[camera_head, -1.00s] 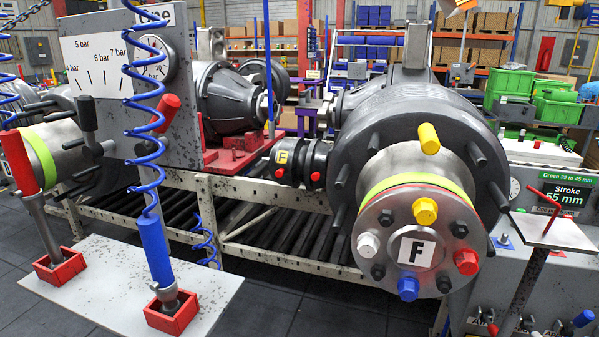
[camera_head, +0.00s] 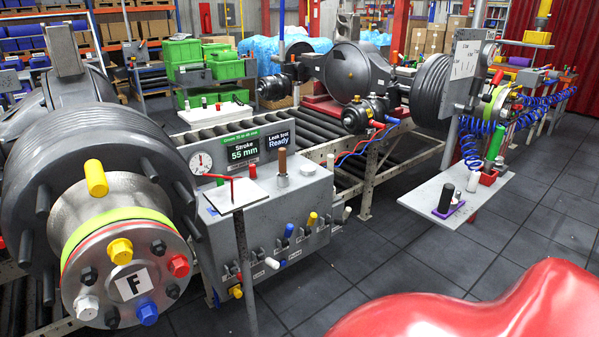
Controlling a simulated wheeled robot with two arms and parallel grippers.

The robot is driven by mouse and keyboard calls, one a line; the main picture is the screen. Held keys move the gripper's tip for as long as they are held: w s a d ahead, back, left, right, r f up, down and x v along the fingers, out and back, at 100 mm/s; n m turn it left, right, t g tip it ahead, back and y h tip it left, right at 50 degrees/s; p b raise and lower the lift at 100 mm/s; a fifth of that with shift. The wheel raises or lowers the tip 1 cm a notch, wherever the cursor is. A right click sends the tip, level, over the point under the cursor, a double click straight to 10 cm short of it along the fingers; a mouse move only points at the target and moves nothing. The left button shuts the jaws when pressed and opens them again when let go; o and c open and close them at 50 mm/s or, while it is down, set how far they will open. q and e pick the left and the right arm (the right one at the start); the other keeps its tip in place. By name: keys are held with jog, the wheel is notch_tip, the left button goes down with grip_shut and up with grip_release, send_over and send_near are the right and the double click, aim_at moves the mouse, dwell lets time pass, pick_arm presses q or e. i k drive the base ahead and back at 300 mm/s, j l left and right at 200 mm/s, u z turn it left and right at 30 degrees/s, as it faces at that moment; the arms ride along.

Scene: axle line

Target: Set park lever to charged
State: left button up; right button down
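A grey control box (camera_head: 280,217) stands in the middle of the head view, right of the large dark hub (camera_head: 88,165). Its front carries several small levers with coloured tips, including a blue lever (camera_head: 289,230), a yellow lever (camera_head: 312,219), a white lever (camera_head: 272,263) and a lower yellow lever (camera_head: 237,292). Their labels are too small to read, so I cannot tell which is the park lever or how it is set. A brown-topped post (camera_head: 282,160) stands on the box. Neither of my grippers is in view.
A white shelf (camera_head: 478,196) with tools stands at right. Dark floor is open between.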

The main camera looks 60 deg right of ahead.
aim_at(312, 220)
jog(key=z, duration=0.45)
jog(key=j+z, duration=0.15)
jog(key=z, duration=0.35)
jog(key=j+z, duration=0.1)
jog(key=z, duration=0.85)
jog(key=k+j, duration=0.1)
jog(key=j, duration=0.25)
jog(key=k+j+z, duration=0.15)
jog(key=j, duration=0.15)
jog(key=i+l, duration=0.75)
jog(key=i+u, duration=0.1)
jog(key=u, duration=1.25)
jog(key=i+l, duration=0.4)
